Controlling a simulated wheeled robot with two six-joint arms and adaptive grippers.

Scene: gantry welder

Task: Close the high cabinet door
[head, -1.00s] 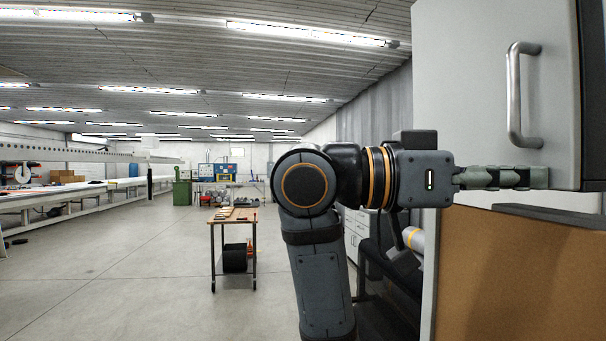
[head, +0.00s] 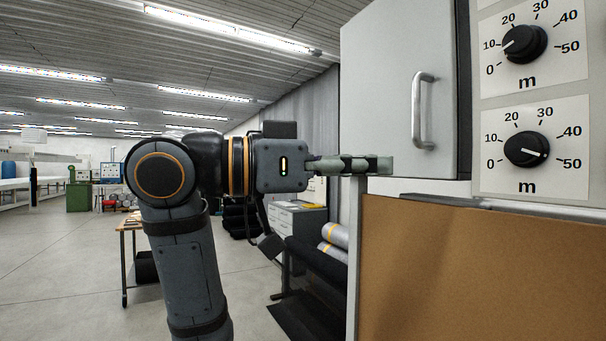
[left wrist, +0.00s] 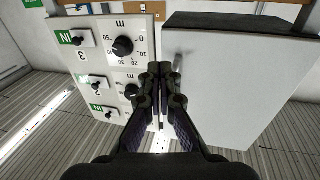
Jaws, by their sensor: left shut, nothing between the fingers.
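The high cabinet door (head: 390,70) is a light grey panel with a vertical metal handle (head: 417,115), in the upper right of the head view. A dark strip runs along its right edge, beside the control panel; I cannot tell how far ajar it is. In the left wrist view the door (left wrist: 240,85) fills the right side, with its dark edge at the top. My left gripper (head: 388,165) is shut and empty, its fingertips low by the door, left of and below the handle. Its fingers also show in the left wrist view (left wrist: 160,72). Contact cannot be told.
A control panel (head: 535,95) with round dials is right of the door. Below is a brown board (head: 480,270). Grey drawers (head: 292,222) and silver rolls (head: 335,240) stand behind my arm. A wooden-topped cart (head: 128,225) stands at left. The floor at lower left is clear.

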